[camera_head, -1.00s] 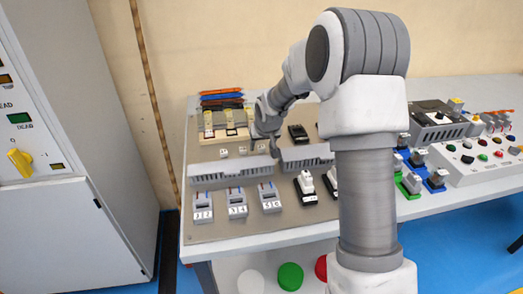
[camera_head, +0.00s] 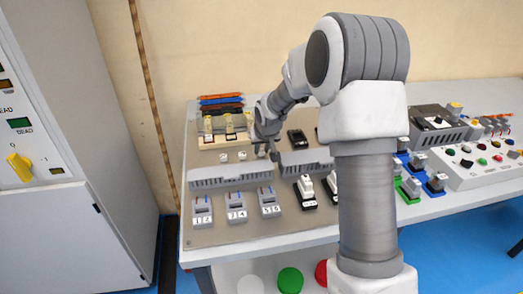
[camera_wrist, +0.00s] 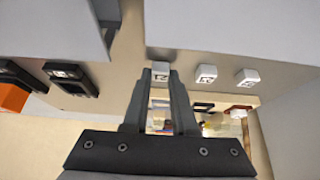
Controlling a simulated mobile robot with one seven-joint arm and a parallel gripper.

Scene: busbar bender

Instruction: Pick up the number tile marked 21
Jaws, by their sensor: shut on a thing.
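My gripper (camera_wrist: 160,72) is shut on a small white number tile (camera_wrist: 160,67) with a dark marking too small to read for certain. Two similar white tiles, the middle one (camera_wrist: 206,72) and the far right one (camera_wrist: 246,76), stand in a row beside it in the wrist view. In the head view my gripper (camera_head: 264,149) points down at the right end of this row. The left tile (camera_head: 223,157) and the middle tile (camera_head: 242,155) show there. I cannot tell whether the held tile is clear of the board.
A grey slotted duct (camera_head: 228,176) runs just in front of the tiles, with a second duct (camera_head: 305,160) to its right. Terminal blocks (camera_head: 202,208) stand in front.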

